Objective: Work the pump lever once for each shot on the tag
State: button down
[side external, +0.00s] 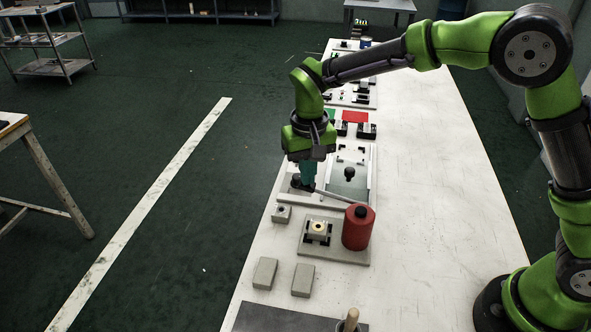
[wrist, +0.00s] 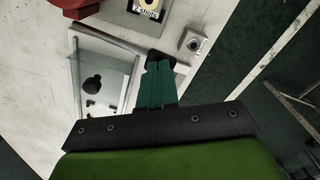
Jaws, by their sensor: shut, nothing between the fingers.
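The pump is a red cylinder (side external: 358,228) with a dark cap, partly cut off at the top left of the wrist view (wrist: 75,5). Its thin grey lever (side external: 335,195) reaches left from it to my gripper (side external: 308,186). In the wrist view my gripper (wrist: 158,72) has its teal fingers shut together, with nothing between them. The fingertips are at the lever's dark end (wrist: 160,56); whether they touch it I cannot tell. The tag (wrist: 147,10) reads "shots" after a digit too unclear to read surely.
A small grey box with a round button (side external: 282,213) stands left of the pump base (side external: 333,253). A framed panel with a black knob (side external: 349,174) lies behind the lever. Two grey blocks (side external: 265,273) (side external: 303,280) lie in front. The bench's right side is clear.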

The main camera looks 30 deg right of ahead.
jog(key=shift+f, duration=2.1)
jog(key=shift+r, duration=4)
jog(key=shift+w, duration=0.1)
jog(key=s+d+r+t+y, duration=0.1)
jog(key=s+d+r+t, duration=0.2)
jog(key=s, duration=0.7)
jog(key=s+d+r+m+t+y, duration=0.1)
jog(key=s+d+r+t, duration=0.3)
jog(key=s+d+r, duration=0.3)
jog(key=s+d, duration=0.3)
jog(key=s, duration=0.1)
jog(key=shift+d, duration=0.15)
